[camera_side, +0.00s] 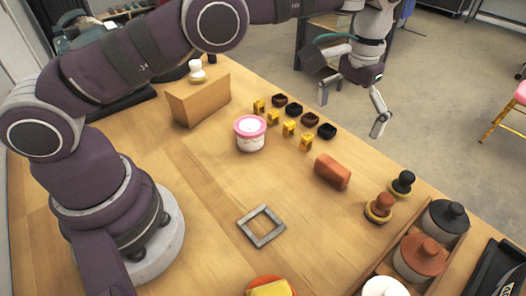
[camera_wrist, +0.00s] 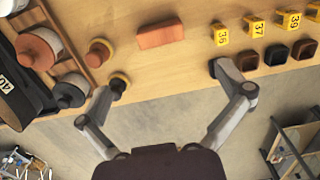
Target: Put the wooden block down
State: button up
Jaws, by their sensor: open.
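A reddish-brown wooden block (camera_side: 332,171) lies on the table right of the middle, with nothing holding it. It also shows in the wrist view (camera_wrist: 163,34), at the top between and beyond my fingers. My gripper (camera_side: 352,110) is open and empty, raised over the table's far edge and apart from the block. Its spread fingers also show in the wrist view (camera_wrist: 164,85). A larger light wooden box-shaped piece (camera_side: 200,101) stands at the back left with a small white-topped object on it.
Yellow number markers (camera_side: 289,129) and small dark cups (camera_side: 327,131) stand behind the block. A pink-lidded jar (camera_side: 250,132) is to its left. Two knobbed pieces (camera_side: 402,184) and a tray of lidded jars (camera_side: 447,219) are to its right. A grey square frame (camera_side: 247,222) lies in front, with bare table around it.

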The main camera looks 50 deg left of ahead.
jog(key=s+a+r+t, duration=0.3)
jog(key=s+a+r, duration=0.45)
jog(key=r, duration=0.45)
jog(key=s+a+f+t, duration=0.1)
jog(key=s+a+f, duration=0.1)
jog(key=s, duration=0.3)
jog(key=s+a+f+t, duration=0.1)
jog(key=s+a+f, duration=0.1)
jog(key=s, duration=0.4)
jog(key=shift+a+t, duration=0.25)
jog(key=shift+t, duration=0.05)
